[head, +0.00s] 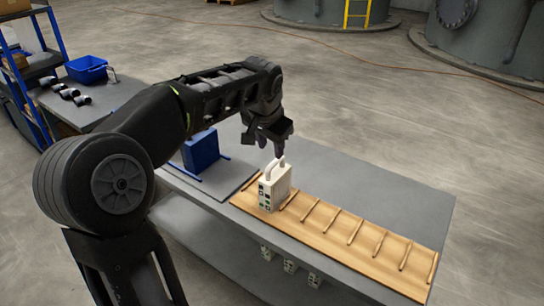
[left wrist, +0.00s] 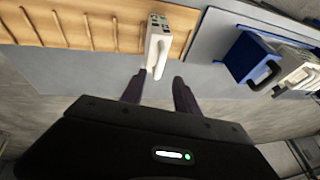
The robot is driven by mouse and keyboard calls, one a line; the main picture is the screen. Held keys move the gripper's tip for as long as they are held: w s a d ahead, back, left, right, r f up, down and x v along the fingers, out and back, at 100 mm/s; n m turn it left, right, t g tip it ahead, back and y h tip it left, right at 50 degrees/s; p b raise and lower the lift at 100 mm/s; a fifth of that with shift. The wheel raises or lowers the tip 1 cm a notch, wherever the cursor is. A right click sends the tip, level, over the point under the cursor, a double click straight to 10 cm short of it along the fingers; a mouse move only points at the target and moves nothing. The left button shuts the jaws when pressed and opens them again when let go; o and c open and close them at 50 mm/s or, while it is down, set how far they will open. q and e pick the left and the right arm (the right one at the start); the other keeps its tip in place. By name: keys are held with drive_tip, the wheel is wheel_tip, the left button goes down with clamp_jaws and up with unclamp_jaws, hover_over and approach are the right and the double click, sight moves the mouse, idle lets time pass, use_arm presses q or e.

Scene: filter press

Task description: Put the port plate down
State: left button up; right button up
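The port plate (head: 274,188), white with dark ports on its face and a loop handle on top, stands upright at the left end of the wooden slatted rack (head: 330,231). In the left wrist view the plate (left wrist: 160,37) stands on the rack (left wrist: 90,27) with its handle toward my gripper. My left gripper (head: 281,152) is just above the handle in the head view. In the left wrist view its two fingers (left wrist: 157,92) are apart, with the handle end near the gap and nothing clearly gripped. My right gripper is not in view.
A blue block-like holder (head: 201,151) stands on a grey tray left of the rack. In the left wrist view a grey-white ported object (left wrist: 297,72) is beside the blue holder (left wrist: 252,57). A blue bin (head: 86,69) is on the side table. Bare grey tabletop (head: 400,192) lies behind the rack.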

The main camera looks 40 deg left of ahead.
use_arm(q)
drive_tip(key=shift+v, duration=0.9)
drive_tip(key=shift+d+f, duration=0.1)
